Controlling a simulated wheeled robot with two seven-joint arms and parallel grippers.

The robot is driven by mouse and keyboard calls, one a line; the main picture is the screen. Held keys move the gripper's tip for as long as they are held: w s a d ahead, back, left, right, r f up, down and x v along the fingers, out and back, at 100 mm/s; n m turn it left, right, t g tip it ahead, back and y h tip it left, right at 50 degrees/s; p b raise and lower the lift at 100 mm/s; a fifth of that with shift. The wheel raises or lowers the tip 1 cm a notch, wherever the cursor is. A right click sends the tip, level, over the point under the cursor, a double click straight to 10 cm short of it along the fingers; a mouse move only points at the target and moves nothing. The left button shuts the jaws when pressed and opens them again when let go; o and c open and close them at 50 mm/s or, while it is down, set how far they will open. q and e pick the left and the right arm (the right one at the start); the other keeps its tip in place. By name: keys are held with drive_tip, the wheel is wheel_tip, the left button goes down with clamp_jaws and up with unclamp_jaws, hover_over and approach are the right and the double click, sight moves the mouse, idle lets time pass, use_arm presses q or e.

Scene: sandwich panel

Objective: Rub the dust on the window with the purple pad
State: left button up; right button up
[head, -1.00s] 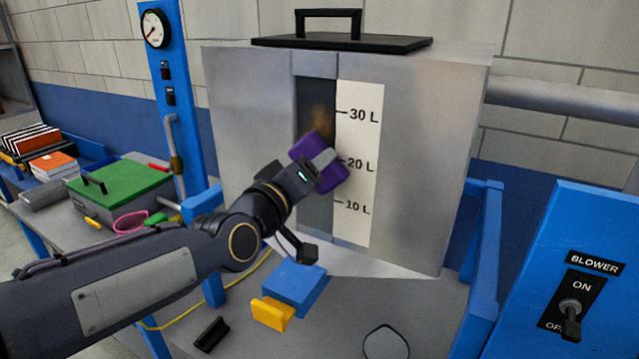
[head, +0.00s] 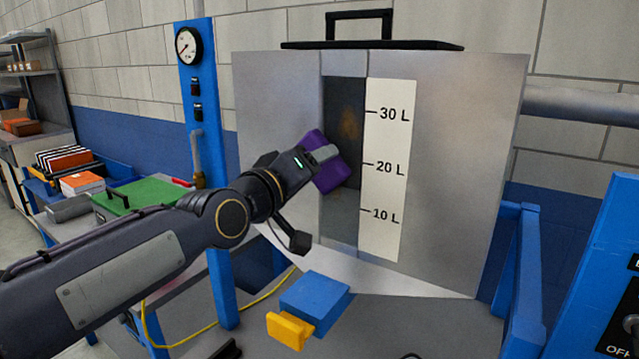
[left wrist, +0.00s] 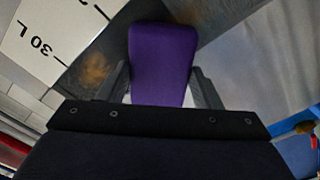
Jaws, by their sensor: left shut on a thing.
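The purple pad (head: 332,176) is held by my left gripper (head: 326,155) in front of the dark window strip (head: 343,100) of the grey metal tank. The pad covers the window's left part near the 20 L mark; I cannot tell whether it touches the glass. Brownish dust (head: 348,124) shows on the window just above the pad, below the 30 L mark. In the left wrist view the pad (left wrist: 160,62) sits between both fingers, and the dust (left wrist: 96,68) lies to its left. My right gripper is not in view.
A white scale (head: 388,190) runs along the window's right side. A blue block (head: 314,300) with a yellow part (head: 289,330) lies on the bench below. A blue post with a gauge (head: 188,46) stands left, and a blue panel (head: 600,290) stands right.

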sight(317, 147)
use_arm(q)
drive_tip(key=shift+w+a+r+p, duration=0.2)
drive_tip(key=shift+r+p, duration=0.3)
drive_tip(key=shift+r, duration=0.2)
drive_tip(key=shift+w+a+r+p, duration=0.1)
drive_tip(key=shift+a+r+p, duration=0.05)
drive_tip(key=shift+r+p, duration=0.4)
drive_tip(key=shift+s+d+r+p, duration=0.35)
drive_tip(key=shift+d+p, duration=0.1)
drive_tip(key=shift+p, duration=0.5)
drive_tip(key=s+d+p, duration=0.1)
drive_tip(key=d+p, duration=0.1)
drive_tip(key=p, duration=0.1)
drive_tip(key=shift+s+f+p, duration=0.1)
drive_tip(key=shift+s+p, duration=0.05)
drive_tip(key=shift+p, duration=0.15)
drive_tip(key=shift+s+d+f+p, duration=0.15)
drive_tip(key=shift+s+d+p, duration=0.05)
drive_tip(key=shift+p, duration=0.2)
